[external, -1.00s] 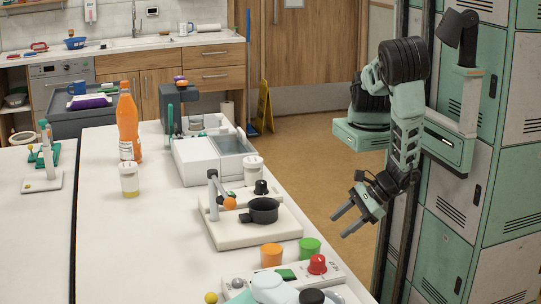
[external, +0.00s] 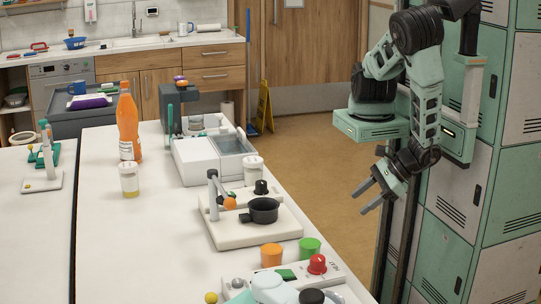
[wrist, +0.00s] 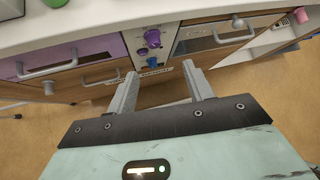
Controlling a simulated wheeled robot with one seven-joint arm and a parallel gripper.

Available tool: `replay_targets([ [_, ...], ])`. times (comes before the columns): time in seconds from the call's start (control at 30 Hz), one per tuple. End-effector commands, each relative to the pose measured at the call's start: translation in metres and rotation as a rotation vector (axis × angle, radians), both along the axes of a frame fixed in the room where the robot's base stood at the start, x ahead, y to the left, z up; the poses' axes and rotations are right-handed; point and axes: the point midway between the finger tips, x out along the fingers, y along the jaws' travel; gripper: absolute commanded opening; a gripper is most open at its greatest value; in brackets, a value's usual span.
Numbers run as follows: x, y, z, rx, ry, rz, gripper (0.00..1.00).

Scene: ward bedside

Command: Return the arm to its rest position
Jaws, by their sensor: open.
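My gripper (external: 367,199) hangs at the end of my green and black arm, right of the white table, over the brown floor. Its two grey fingers are apart with nothing between them, pointing down and left in the external view. In the wrist view my gripper (wrist: 163,88) is also open and empty. Beyond its fingers there are drawer fronts with metal handles under a white top.
The white table (external: 100,230) holds an orange bottle (external: 128,125), a dark pot (external: 264,210), an orange cup (external: 271,255) and a green cup (external: 310,247). Green and grey lockers (external: 510,180) stand at the right. Open floor (external: 320,150) lies between table and lockers.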

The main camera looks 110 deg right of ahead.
Motion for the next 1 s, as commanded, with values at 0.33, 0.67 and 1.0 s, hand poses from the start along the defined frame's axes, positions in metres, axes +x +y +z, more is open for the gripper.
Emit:
replay_targets([
  [0.33, 0.029, -0.054, 0.088, 0.279, -0.052, -0.973, 0.52],
  [0.67, 0.028, -0.047, 0.155, 0.762, 0.006, -1.916, 0.52],
  [1.0, 0.048, -0.027, 0.194, 1.090, 0.066, -2.307, 0.52],
])
